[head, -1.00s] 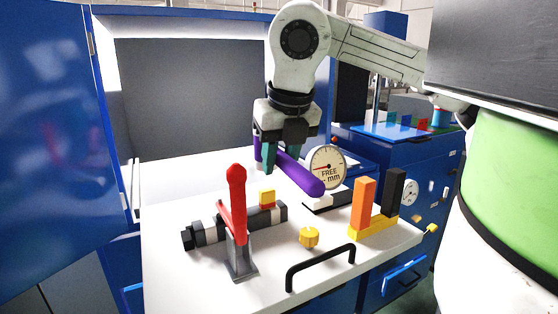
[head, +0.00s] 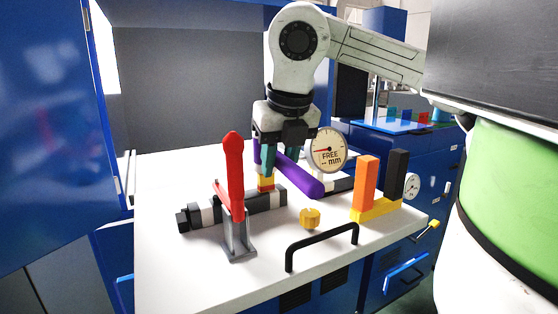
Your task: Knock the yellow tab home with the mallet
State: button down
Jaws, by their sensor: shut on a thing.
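My gripper (head: 281,172) is shut on a purple mallet (head: 302,177), which slants from back left down to front right. Its thick rounded end points toward the gauge side; the part between the fingers is hidden. The yellow tab (head: 266,177), with a red band at its base, stands on the black-and-white bar fixture (head: 262,202). The tab is right below my left finger and the mallet, and its top is partly covered. I cannot tell whether the mallet touches it.
A red lever (head: 235,180) on a grey stand rises in front of the fixture. A yellow knob (head: 309,218), a black handle (head: 322,246) and orange and black blocks on a yellow base (head: 377,209) occupy the front right.

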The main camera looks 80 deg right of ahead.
dwell(0.3)
jog(key=shift+r+p, duration=1.2)
jog(key=shift+r, duration=1.2)
jog(key=shift+b, duration=0.35)
notch_tip(320, 180, down, 6)
jog(key=b, duration=0.5)
jog(key=shift+r, duration=0.6)
jog(key=shift+r+p, duration=1.55)
jog(key=shift+r, duration=0.75)
